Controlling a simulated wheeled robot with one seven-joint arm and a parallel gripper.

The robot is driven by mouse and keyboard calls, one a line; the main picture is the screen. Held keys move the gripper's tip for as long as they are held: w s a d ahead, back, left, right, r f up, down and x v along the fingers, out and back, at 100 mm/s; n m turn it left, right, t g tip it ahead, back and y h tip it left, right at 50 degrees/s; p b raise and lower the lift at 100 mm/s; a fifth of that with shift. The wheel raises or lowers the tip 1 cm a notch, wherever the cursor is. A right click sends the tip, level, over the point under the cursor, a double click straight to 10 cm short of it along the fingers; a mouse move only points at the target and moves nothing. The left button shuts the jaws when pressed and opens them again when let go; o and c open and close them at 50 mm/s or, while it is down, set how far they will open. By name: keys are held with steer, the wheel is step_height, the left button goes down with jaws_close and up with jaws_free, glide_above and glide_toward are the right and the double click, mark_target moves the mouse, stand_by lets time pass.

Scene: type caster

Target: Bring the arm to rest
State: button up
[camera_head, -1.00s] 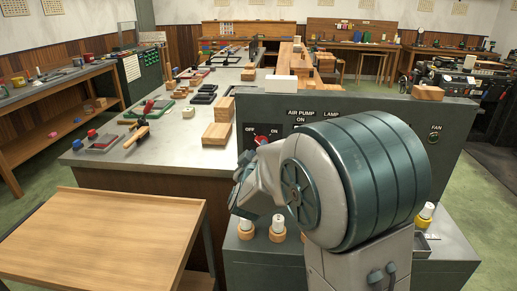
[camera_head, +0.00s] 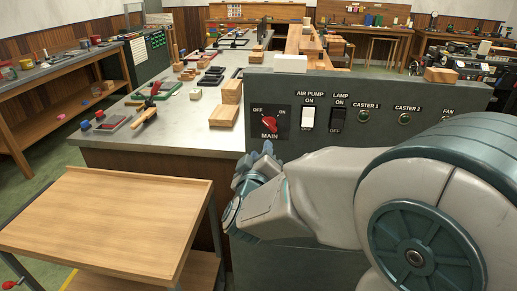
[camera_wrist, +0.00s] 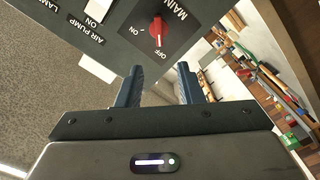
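My gripper (camera_wrist: 163,85) shows in the wrist view with its two blue-grey fingers apart and nothing between them. In the head view my gripper (camera_head: 262,165) is in front of the lower left part of the grey control panel (camera_head: 450,105), below the red MAIN switch (camera_head: 269,122). The fingers are partly hidden there by my wrist. The MAIN switch also shows in the wrist view (camera_wrist: 157,32), just beyond the fingertips and apart from them. My arm is bent across the right side of the head view.
A wooden cart top (camera_head: 105,220) stands at the lower left. A long workbench (camera_head: 185,130) with blocks and tools runs behind it. A white AIR PUMP switch (camera_head: 307,118) and a dark LAMP switch (camera_head: 337,119) sit beside MAIN. Open floor (camera_head: 40,170) lies at the left.

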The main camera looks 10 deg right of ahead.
steer(key=s+d+f+m+g+y+p, duration=0.1)
steer(key=s+d+f+m+g+y, duration=0.1)
steer(key=s+g, duration=0.5)
steer(key=s+d+f+m+g+y+p, duration=0.1)
steer(key=s+d+f+m+g, duration=0.3)
steer(key=s, duration=1.1)
steer(key=f+g+y, duration=0.1)
steer(key=g, duration=0.2)
steer(key=shift+d+f+g+y, duration=0.25)
steer(key=shift+f+g+y, duration=0.05)
